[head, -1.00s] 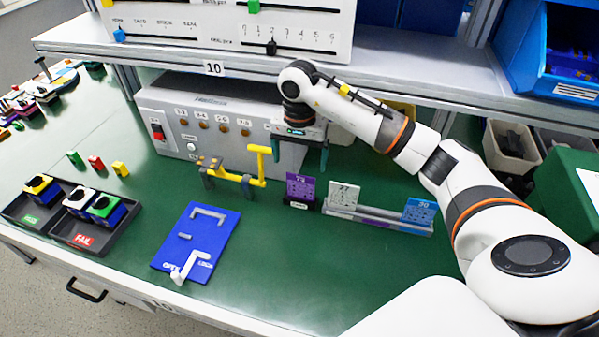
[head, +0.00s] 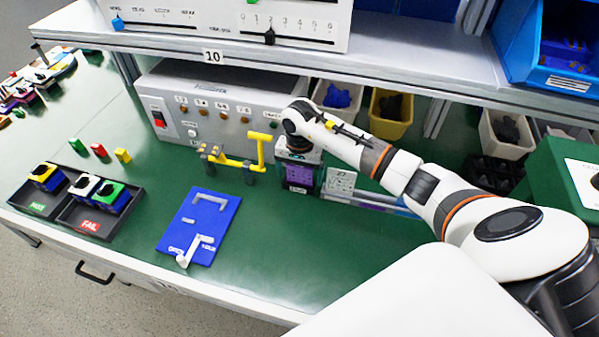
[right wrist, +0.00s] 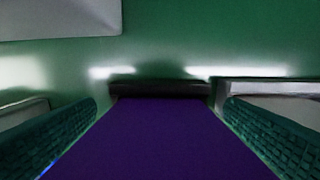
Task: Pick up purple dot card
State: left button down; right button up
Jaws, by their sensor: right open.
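The purple card (head: 300,178) stands upright in a small black holder (head: 297,189) on the green table, in the middle of the head view. My right gripper (head: 301,171) is directly above it with its fingers lowered on either side of the card. In the right wrist view the purple card (right wrist: 165,140) fills the space between the two teal finger pads (right wrist: 160,128), and the jaws are open. Its dots do not show in that view. The black holder (right wrist: 160,89) lies beyond the card. My left gripper is not in view.
A white card (head: 340,181) stands in a grey rack just right of the purple card. A yellow lever fixture (head: 235,163) and a blue board (head: 200,225) are to the left. A grey control box (head: 215,110) stands behind, under a shelf (head: 400,75).

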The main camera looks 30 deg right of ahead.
jog(key=shift+f, duration=0.1)
jog(key=shift+c, duration=0.5)
jog(key=c, duration=0.9)
jog(key=shift+c, duration=0.2)
